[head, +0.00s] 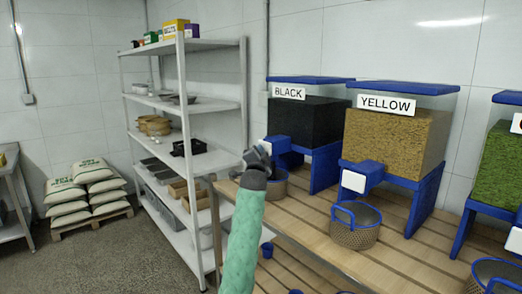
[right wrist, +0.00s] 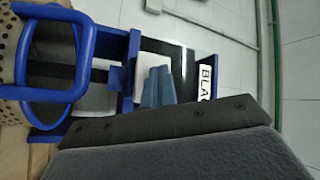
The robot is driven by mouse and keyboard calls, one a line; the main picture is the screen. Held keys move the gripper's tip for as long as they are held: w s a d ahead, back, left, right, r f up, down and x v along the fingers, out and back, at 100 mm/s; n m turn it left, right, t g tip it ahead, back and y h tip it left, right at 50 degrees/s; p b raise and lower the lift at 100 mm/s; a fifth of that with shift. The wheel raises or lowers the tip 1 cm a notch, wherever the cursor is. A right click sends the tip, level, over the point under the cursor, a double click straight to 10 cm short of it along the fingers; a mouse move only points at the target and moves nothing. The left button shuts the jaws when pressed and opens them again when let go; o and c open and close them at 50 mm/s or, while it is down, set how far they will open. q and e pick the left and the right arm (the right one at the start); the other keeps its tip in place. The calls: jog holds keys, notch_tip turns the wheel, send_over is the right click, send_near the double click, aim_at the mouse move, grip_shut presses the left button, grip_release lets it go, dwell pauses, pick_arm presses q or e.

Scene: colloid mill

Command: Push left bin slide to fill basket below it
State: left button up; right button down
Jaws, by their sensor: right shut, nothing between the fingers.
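The left bin (head: 312,120) is a clear box with blue lid and blue stand, labelled BLACK and filled with dark grains. Its slide, a white plate (right wrist: 150,70), shows at the bin's front in the right wrist view; in the head view my gripper mostly hides it. My right gripper (head: 257,158) is shut and empty, right at this slide. In the right wrist view its fingertips (right wrist: 157,88) overlap the plate; I cannot tell if they touch. The basket (head: 279,188) with blue handle (right wrist: 85,60) stands below the slide, partly hidden; its fill is unclear. My left gripper is out of view.
A YELLOW bin (head: 395,135) with its own basket (head: 355,232) stands to the right, then a green-filled bin (head: 504,165). All stand on a slatted wooden table (head: 310,220). Shelves (head: 185,115) stand behind left. Sacks (head: 95,180) lie on a pallet.

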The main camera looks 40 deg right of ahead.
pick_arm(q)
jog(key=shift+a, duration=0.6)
pick_arm(e)
jog(key=shift+d, duration=0.1)
